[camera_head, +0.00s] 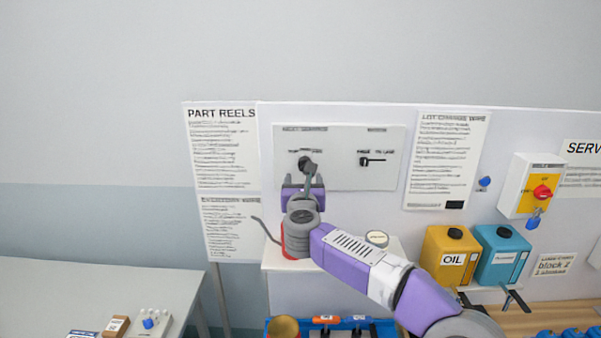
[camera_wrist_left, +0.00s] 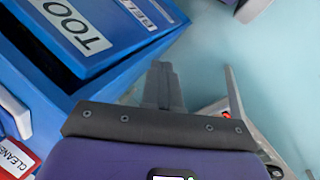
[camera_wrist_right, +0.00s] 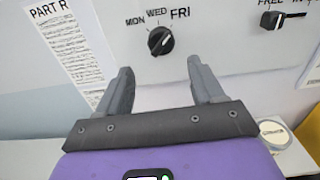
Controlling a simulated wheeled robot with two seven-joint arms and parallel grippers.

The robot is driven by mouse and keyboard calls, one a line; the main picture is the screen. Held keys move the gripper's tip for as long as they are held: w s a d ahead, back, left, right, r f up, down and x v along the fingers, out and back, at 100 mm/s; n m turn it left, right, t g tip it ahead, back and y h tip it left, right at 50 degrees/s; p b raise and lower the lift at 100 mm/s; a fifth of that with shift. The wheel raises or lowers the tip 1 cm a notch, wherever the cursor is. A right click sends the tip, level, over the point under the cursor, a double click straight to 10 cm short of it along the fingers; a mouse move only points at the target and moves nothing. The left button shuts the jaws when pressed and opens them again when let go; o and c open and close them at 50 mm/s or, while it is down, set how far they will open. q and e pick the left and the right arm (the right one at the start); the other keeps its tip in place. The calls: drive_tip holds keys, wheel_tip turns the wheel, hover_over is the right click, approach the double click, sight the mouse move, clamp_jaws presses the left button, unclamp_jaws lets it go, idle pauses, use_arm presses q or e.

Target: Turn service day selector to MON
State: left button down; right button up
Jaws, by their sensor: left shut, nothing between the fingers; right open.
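The service day selector is a black round knob (camera_wrist_right: 160,40) on a white panel, with MON, WED and FRI printed around its top. Its pale mark seems to lean up and right, toward FRI, but it is small. In the head view the knob (camera_head: 304,161) is partly hidden by my right gripper (camera_head: 309,176). In the right wrist view my right gripper (camera_wrist_right: 159,68) is open and empty, with the knob beyond and between its fingertips, apparently apart from them.
A second black switch (camera_wrist_right: 272,19) sits to the right on the same panel (camera_head: 340,178). A shelf below holds a round pale-topped item (camera_head: 377,238).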

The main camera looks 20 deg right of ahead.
drive_tip(key=p+x, duration=0.3)
drive_tip(key=x, duration=0.3)
drive_tip(key=shift+w+d+r+p, duration=0.25)
drive_tip(key=shift+r+p, duration=0.05)
drive_tip(key=shift+r, duration=0.05)
drive_tip(key=c, duration=1.1)
drive_tip(key=shift+o, duration=0.2)
